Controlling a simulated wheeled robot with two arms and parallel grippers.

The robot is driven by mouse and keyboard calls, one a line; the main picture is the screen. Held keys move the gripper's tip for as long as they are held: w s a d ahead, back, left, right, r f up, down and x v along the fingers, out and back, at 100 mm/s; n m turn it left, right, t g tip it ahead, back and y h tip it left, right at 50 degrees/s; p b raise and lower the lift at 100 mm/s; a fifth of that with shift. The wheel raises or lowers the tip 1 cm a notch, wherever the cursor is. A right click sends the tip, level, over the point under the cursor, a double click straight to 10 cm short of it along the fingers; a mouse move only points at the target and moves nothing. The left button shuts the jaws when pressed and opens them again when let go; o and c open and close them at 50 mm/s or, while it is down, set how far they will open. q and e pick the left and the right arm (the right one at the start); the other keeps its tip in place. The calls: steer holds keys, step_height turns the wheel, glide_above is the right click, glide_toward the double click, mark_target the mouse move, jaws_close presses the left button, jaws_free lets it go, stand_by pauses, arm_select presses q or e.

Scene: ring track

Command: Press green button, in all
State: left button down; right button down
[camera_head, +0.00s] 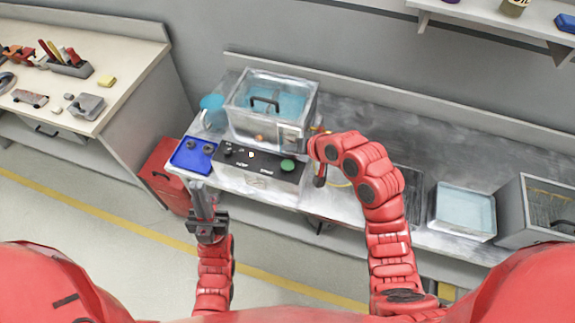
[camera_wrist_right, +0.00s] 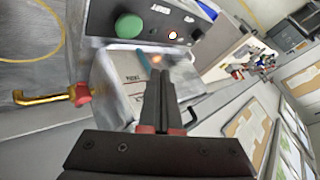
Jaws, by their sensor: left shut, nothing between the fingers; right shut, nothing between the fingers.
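The green button (camera_head: 288,165) is a round cap on the right end of the black-topped control box (camera_head: 262,179) on the metal bench. It also shows in the right wrist view (camera_wrist_right: 129,26). My right arm reaches over the bench to the right of the box; its fingers are mostly hidden in the head view. In the right wrist view my right gripper (camera_wrist_right: 157,75) is shut and empty, its tips apart from the button in the picture. My left gripper (camera_head: 196,184) is shut and empty at the bench's front edge, by the blue tray, away from the button.
A yellow-handled valve (camera_wrist_right: 50,98) shows in the right wrist view. A water basin (camera_head: 465,210) is further right, and a red cabinet (camera_head: 163,175) stands lower left.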

mark_target(285, 164)
step_height(285, 164, down, 6)
steer(key=b, duration=0.3)
stand_by(1.9)
steer(key=shift+f+b, duration=0.3)
steer(key=shift+f, duration=0.05)
steer(key=shift+f+b, duration=0.55)
steer(key=shift+f, duration=0.25)
stand_by(0.8)
steer(key=shift+r, duration=0.15)
steer(key=shift+r+p, duration=0.7)
steer(key=shift+r, duration=0.35)
steer(key=shift+r+p, duration=1.3)
steer(key=shift+r, duration=1.3)
